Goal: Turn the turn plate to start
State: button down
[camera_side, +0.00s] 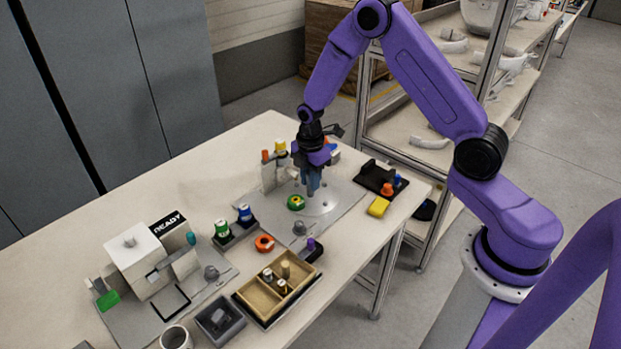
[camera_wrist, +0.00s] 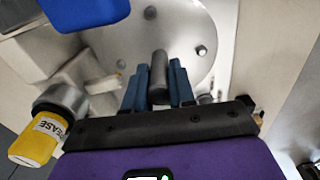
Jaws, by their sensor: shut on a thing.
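The turn plate (camera_side: 318,207) is a round light-grey disc set on a grey base plate at the far part of the table. It fills the upper middle of the wrist view (camera_wrist: 185,22), with a few small studs on it. My gripper (camera_side: 312,188) points down over the disc with its blue fingers. In the wrist view the fingers (camera_wrist: 157,84) are closed on both sides of a dark grey upright peg (camera_wrist: 158,72) at the disc. The peg's foot and any start mark are hidden or too small to tell.
A green ring (camera_side: 295,202) lies just left of my fingers. A yellow grease bottle (camera_wrist: 34,140) stands close by. A black tray (camera_side: 375,177) and a yellow block (camera_side: 378,207) are at right. A wooden parts box (camera_side: 250,297) and a READY machine (camera_side: 135,255) stand nearer the front.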

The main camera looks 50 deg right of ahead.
jog(key=shift+n, duration=0.3)
dwell(0.5)
jog(key=c, duration=0.9)
grip_release()
jog(key=shift+c, duration=0.2)
notch_tip(320, 180, up, 18)
jog(key=shift+f, duration=0.25)
jog(key=s+a+r+m, duration=0.1)
jog(key=s+a, duration=0.4)
jog(key=s, duration=0.3)
jog(key=s+a+r+m, duration=0.2)
jog(key=s+a, duration=0.2)
jog(key=s, duration=0.3)
jog(key=s+d+m, duration=0.1)
jog(key=s+m, duration=0.1)
jog(key=s, duration=1.5)
jog(key=shift+d+f+m, duration=0.3)
jog(key=shift+d+f, duration=0.05)
jog(key=shift+f, duration=0.1)
